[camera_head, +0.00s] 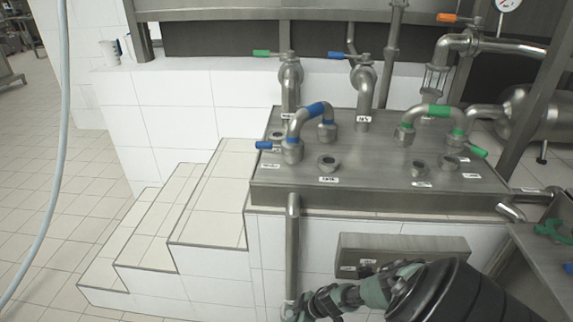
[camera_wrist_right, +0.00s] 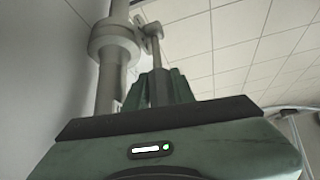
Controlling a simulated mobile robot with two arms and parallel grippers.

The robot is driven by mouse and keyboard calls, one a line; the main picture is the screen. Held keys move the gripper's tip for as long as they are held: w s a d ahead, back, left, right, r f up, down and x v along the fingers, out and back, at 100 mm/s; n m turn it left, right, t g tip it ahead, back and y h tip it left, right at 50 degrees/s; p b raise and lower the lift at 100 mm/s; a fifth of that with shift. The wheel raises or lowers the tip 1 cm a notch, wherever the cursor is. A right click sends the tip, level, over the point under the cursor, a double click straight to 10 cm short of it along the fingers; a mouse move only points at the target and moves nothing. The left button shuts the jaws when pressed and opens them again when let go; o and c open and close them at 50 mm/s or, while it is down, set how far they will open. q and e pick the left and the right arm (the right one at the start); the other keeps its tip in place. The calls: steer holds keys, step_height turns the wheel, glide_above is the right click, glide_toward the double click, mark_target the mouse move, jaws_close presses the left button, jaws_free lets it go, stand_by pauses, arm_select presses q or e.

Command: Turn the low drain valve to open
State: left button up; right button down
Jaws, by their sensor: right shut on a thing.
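The low drain valve sits on the steel drain pipe (camera_head: 293,240), which runs down the tiled front below the steel deck. In the head view the valve is low at the frame's bottom edge, mostly behind my right gripper (camera_head: 312,302). In the right wrist view the valve body (camera_wrist_right: 115,42) is a thick collar on the pipe. Its handle (camera_wrist_right: 156,48) is a thin bar beside the pipe, running into my right gripper (camera_wrist_right: 160,88). The green fingers are shut on this handle. The handle looks about parallel to the pipe. My left gripper is out of view.
Tiled steps (camera_head: 205,210) rise left of the pipe. The steel deck (camera_head: 360,180) above carries blue and green pipe bends. A steel box (camera_head: 400,245) is fixed on the tiled front, behind my right arm. A hose (camera_head: 60,150) hangs at far left.

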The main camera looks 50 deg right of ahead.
steer(key=shift+w, duration=0.1)
steer(key=c, duration=1.2)
jaws_free()
steer(key=shift+r, duration=0.1)
steer(key=p+v, duration=0.6)
steer(key=v, duration=0.2)
steer(key=shift+p, duration=0.35)
